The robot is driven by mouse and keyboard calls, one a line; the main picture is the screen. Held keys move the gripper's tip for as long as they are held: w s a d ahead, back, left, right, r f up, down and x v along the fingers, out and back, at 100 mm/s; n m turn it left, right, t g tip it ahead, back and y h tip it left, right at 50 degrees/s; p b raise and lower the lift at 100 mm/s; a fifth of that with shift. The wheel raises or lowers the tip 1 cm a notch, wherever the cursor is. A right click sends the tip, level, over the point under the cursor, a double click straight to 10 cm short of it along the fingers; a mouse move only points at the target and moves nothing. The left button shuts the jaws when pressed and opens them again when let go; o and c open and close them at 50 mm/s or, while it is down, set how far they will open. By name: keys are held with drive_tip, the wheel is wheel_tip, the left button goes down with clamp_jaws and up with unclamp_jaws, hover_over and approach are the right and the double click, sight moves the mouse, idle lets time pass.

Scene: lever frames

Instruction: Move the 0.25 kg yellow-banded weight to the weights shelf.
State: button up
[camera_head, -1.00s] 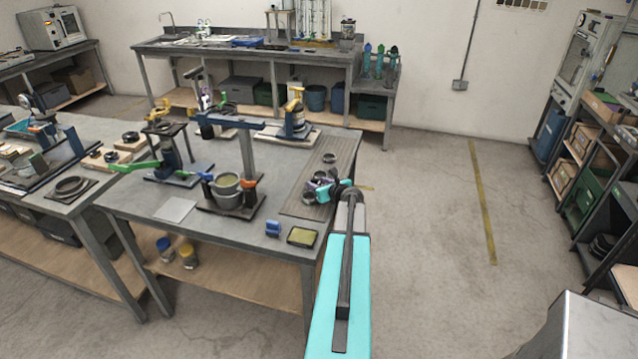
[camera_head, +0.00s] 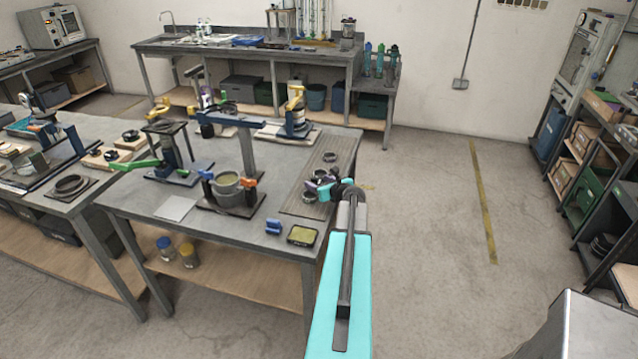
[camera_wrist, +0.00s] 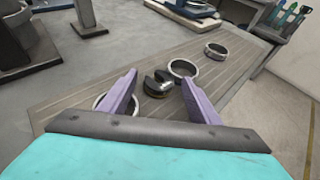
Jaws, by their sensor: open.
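A dark slotted weight with a thin yellowish band (camera_wrist: 157,84) lies on the ribbed grey mat (camera_wrist: 80,92) in the wrist view. My gripper (camera_wrist: 158,84) is open, its two purple fingers apart and empty. The weight shows beyond and between the fingertips, and I see no contact. In the head view my gripper (camera_head: 320,186) is over the mat at the right end of the table, and the weight cannot be made out there. A dark rack with shelves (camera_head: 590,195) stands at the right; I cannot tell whether it holds the weights shelf.
Metal rings lie near the weight: one just behind it (camera_wrist: 182,68), one farther right (camera_wrist: 216,51), one partly behind the left finger (camera_wrist: 102,101). The floor between table and rack is clear.

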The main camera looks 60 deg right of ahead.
drive_tip(key=b+v, duration=0.2)
drive_tip(key=v, duration=0.9)
drive_tip(key=shift+b, duration=0.35)
drive_tip(key=shift+s+r, duration=0.1)
drive_tip(key=shift+r, duration=0.15)
